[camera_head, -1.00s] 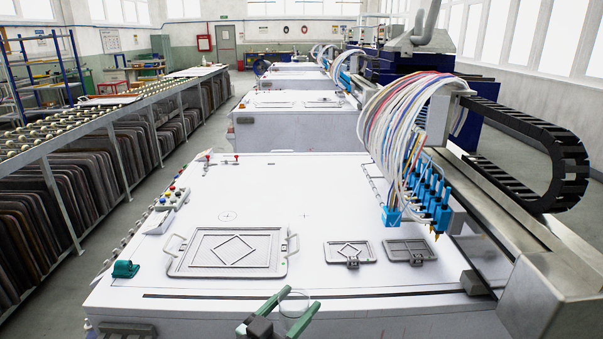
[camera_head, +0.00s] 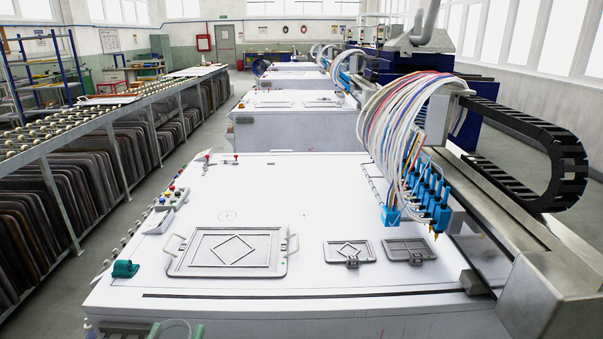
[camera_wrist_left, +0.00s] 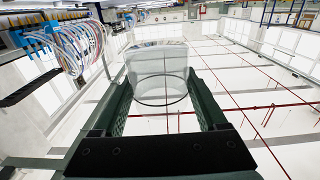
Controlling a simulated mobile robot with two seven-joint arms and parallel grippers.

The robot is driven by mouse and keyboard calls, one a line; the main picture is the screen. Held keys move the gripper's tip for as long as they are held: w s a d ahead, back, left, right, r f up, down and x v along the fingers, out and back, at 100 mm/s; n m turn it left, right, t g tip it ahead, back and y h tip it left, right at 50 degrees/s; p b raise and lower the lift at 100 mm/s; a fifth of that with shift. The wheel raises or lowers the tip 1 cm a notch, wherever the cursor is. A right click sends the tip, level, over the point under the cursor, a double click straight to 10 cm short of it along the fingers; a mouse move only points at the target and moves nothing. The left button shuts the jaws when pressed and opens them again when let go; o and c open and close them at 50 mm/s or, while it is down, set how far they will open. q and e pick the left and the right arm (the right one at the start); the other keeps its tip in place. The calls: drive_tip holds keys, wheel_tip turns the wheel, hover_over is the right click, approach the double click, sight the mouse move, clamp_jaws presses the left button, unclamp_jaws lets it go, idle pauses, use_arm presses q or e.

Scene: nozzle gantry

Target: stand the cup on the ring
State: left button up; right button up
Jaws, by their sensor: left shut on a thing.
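A clear, see-through cup (camera_wrist_left: 157,62) sits between the two green fingers of my left gripper (camera_wrist_left: 157,92) in the left wrist view. The fingers are shut on its sides. In the head view only the fingertips of my left gripper (camera_head: 175,331) show at the bottom edge, with the curved edge of the cup (camera_head: 176,321) between them; the rest is cut off. The ring (camera_head: 228,216) is a small thin circle on the white machine top, farther back and to the right of the gripper. Nothing stands on it. My right gripper is not in view.
A large grey framed plate with handles (camera_head: 180,262) lies between the gripper and the ring. Two smaller plates (camera_head: 335,259) (camera_head: 424,254) lie to its right. Blue nozzles (camera_head: 432,200) hang at the right. A teal block (camera_head: 125,268) sits at the left. The top around the ring is clear.

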use_arm(q)
drive_tip(key=w+r, duration=0.5)
drive_tip(key=r, duration=0.5)
drive_tip(key=w+d+f+m+g+h, duration=0.1)
drive_tip(key=w+d+f+m+h, duration=0.2)
drive_tip(key=d+f, duration=0.4)
drive_tip(key=w+d+f+m+g+h, duration=0.2)
drive_tip(key=w+d+f+m+h, duration=0.2)
drive_tip(key=d+f+h, duration=0.3)
drive_tip(key=shift+w+d+f+g+h, duration=0.35)
drive_tip(key=shift+w+d, duration=0.3)
drive_tip(key=shift+d, duration=2)
drive_tip(key=shift+r, duration=0.1)
